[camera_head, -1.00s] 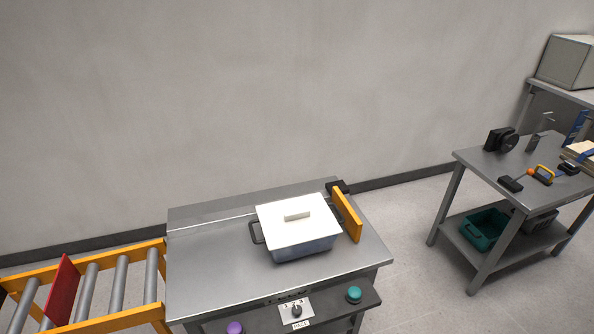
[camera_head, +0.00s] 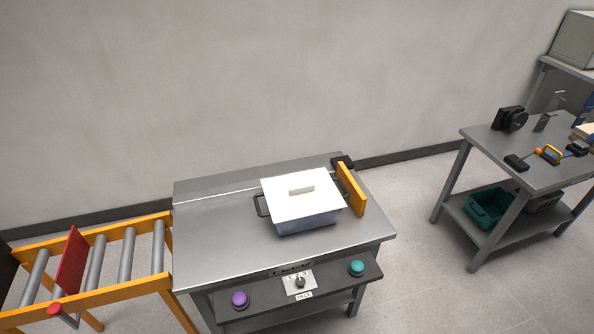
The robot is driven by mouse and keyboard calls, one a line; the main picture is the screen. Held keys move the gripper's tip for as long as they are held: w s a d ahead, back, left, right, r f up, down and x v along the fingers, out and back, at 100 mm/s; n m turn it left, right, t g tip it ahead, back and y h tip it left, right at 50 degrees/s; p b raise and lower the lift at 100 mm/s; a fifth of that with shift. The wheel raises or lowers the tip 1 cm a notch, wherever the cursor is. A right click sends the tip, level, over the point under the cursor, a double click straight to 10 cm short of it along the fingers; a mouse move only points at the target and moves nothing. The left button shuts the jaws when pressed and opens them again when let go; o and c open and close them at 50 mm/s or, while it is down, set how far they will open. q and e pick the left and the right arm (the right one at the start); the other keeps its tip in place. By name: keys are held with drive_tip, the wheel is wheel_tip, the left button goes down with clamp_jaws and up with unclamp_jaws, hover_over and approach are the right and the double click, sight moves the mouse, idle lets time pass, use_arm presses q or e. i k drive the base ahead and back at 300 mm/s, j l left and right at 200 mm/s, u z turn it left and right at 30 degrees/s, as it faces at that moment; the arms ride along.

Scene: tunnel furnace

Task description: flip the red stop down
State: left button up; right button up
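The red stop (camera_head: 72,262) is a flat red plate standing upright across the roller conveyor at the lower left. A red round knob (camera_head: 54,309) shows below it at the conveyor's near side. Neither of my grippers is in the head view, so I cannot tell how they stand relative to the stop.
The yellow-railed roller conveyor (camera_head: 128,291) meets a grey metal table (camera_head: 222,233). A lidded white container (camera_head: 302,197) stands there beside an orange plate (camera_head: 351,190). Purple (camera_head: 239,299) and teal (camera_head: 356,267) buttons sit in front. A grey workbench (camera_head: 473,151) stands at the right.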

sight(71, 271)
drive_tip(key=u, duration=1.8)
drive_tip(key=i+j, duration=0.3)
